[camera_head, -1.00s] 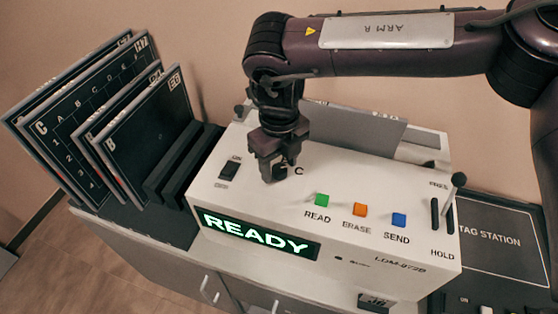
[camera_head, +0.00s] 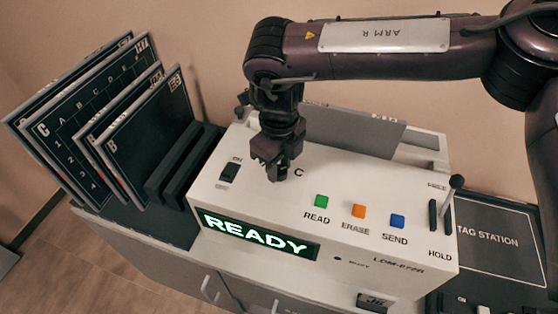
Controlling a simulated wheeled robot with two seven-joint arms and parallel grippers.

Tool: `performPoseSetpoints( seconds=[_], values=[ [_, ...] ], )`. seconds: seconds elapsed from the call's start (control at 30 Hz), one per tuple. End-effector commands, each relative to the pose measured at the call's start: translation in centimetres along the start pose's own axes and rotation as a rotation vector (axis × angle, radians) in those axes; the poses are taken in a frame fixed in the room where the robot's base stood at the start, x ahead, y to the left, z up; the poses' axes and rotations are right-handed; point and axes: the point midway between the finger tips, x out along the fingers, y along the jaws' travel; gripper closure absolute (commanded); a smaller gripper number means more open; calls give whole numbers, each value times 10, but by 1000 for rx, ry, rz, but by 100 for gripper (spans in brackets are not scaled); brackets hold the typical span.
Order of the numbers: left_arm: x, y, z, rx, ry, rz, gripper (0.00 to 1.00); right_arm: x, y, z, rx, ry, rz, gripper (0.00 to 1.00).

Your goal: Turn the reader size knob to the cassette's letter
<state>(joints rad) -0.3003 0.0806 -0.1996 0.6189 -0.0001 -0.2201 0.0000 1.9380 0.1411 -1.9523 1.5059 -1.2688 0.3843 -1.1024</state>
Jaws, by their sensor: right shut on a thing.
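The white reader (camera_head: 330,232) stands on the cabinet, and its green display (camera_head: 258,233) reads READY. My right gripper (camera_head: 277,172) is shut on the size knob at the reader's top left, and its fingers hide the knob and where it points. A letter C (camera_head: 298,173) shows just right of the fingers; other letters around the knob are hidden. A grey cassette (camera_head: 355,129) sits at the back of the reader behind my right arm, with its markings too small or turned to read. My left gripper is not in view.
Black cassettes (camera_head: 150,125) lettered B and C stand in a rack at left. The reader has a power switch (camera_head: 230,171), green READ (camera_head: 321,201), orange ERASE (camera_head: 358,211) and blue SEND (camera_head: 398,221) buttons, and a lever (camera_head: 452,190) at right. A tag station (camera_head: 495,245) lies beyond.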

Motion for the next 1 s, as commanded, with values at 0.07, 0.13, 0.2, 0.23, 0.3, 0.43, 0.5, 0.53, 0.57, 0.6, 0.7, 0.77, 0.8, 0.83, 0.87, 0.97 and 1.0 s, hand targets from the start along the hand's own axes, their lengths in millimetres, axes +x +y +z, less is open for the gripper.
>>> performPoseSetpoints(
  seconds=[0.07, 0.13, 0.2, 0.23, 0.3, 0.43, 0.5, 0.53, 0.57, 0.6, 0.7, 0.77, 0.8, 0.83, 0.87, 0.97, 1.0],
  values=[
    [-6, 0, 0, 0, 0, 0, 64, -4, 0, 1, -65, -3, 0, 92],
    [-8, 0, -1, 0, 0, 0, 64, -4, 0, 1, -131, -3, -1, 92],
    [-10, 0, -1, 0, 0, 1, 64, -4, 0, 1, -198, -3, 0, 92],
    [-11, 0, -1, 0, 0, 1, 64, -3, 0, 1, -227, -3, 0, 92],
    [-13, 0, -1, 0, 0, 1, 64, -3, 0, 1, -294, -3, 0, 92],
    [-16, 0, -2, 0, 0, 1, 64, -3, 0, 1, -417, -4, -2, 92],
    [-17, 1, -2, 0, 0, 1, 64, -3, 0, 1, -484, -4, -3, 92],
    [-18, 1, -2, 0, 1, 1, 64, -3, 0, 1, -512, -5, -3, 92],
    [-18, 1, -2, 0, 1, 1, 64, -3, 0, 1, -540, -5, -3, 92],
    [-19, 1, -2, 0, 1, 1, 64, -3, 0, 1, -578, -5, -3, 92],
    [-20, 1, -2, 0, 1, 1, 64, -3, 0, 1, -673, -5, -3, 92],
    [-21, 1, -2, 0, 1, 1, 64, -3, 0, 1, -730, -5, -3, 92],
    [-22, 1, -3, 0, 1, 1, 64, -3, 0, 1, -768, -5, -3, 92],
    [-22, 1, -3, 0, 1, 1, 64, -3, 0, 1, -797, -5, -3, 92],
    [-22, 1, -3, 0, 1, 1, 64, -3, 0, 1, -825, -5, -3, 92],
    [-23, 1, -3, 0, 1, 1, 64, -3, 0, 1, -920, -5, -4, 92],
    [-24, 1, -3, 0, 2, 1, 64, -3, 0, 1, -959, -5, -4, 92]
  ],
)
